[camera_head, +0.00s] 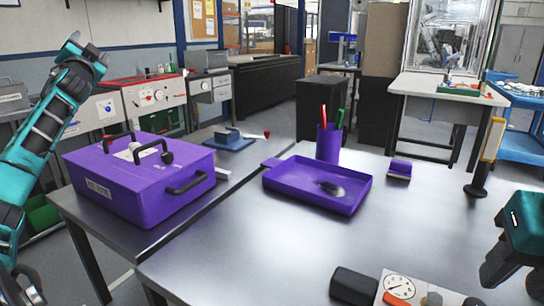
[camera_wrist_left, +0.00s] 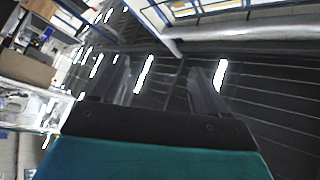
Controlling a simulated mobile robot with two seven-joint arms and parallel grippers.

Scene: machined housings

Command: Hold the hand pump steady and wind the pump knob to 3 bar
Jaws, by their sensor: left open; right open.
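The hand pump lies at the bottom edge of the head view, cut off by the frame. A round white gauge (camera_head: 398,287) with a dial shows on it, with an orange part (camera_head: 394,299) in front. A black rounded part (camera_head: 355,286) is at its left end; I cannot tell if this is the pump knob. The gauge reading is too small to tell. My right gripper (camera_head: 490,272) is open, at the right edge, right of the pump and apart from it. My left gripper (camera_wrist_left: 165,85) is open and empty in the left wrist view, facing away from the table.
A purple case (camera_head: 140,200) stands on the left table. A purple tray (camera_head: 285,193) holding a dark object, a purple pen cup (camera_head: 329,150), a small purple holder (camera_head: 399,169) and a stand with a yellow upright (camera_head: 492,140) are behind the pump. The metal tabletop between is clear.

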